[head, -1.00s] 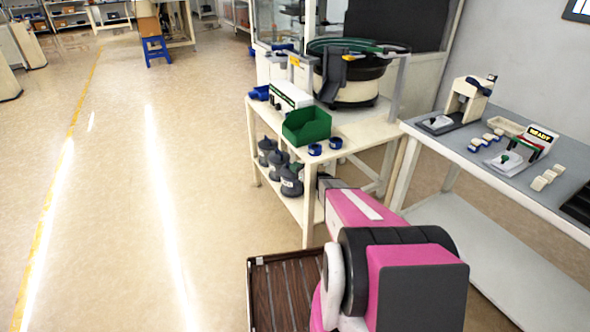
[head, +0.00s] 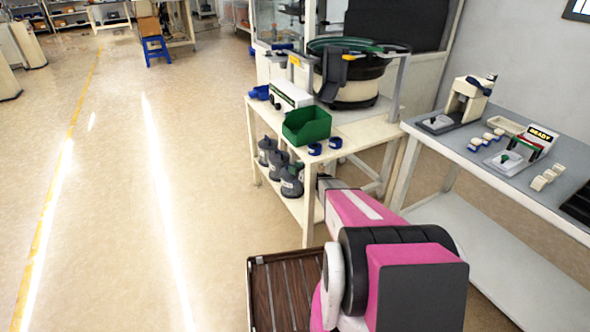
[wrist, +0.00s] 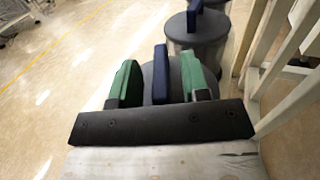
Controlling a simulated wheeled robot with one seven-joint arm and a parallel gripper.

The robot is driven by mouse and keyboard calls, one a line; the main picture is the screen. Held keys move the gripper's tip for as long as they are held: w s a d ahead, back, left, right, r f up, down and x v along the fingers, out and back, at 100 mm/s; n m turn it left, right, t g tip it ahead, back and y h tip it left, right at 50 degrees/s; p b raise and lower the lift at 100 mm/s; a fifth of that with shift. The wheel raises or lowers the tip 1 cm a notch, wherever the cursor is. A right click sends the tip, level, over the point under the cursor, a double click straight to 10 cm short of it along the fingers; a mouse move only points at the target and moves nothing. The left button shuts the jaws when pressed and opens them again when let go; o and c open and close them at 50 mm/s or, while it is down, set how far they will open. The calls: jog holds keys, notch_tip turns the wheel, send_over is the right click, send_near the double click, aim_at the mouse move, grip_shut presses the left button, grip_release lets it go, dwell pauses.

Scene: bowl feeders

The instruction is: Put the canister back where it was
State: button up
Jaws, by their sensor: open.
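The nearest grey canister (head: 291,184) stands upright at the near end of a row on the lower shelf of the cream stand. In the wrist view its grey top (wrist: 147,76) shows beyond my gripper, with a blue upright handle (wrist: 160,88) on it. My gripper (wrist: 160,78) is open, with one green finger on each side of this handle and a gap on both sides. The lower part of the canister is hidden in the wrist view. In the head view my pink arm hides most of the gripper.
Two more grey canisters (head: 266,150) (head: 278,163) stand behind in the row. A pale stand leg (wrist: 262,45) rises close to the right of my gripper. Above are a green bin (head: 306,126) and a bowl feeder (head: 352,80). The floor to the left is clear.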

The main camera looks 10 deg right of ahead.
jog(key=v, duration=1.2)
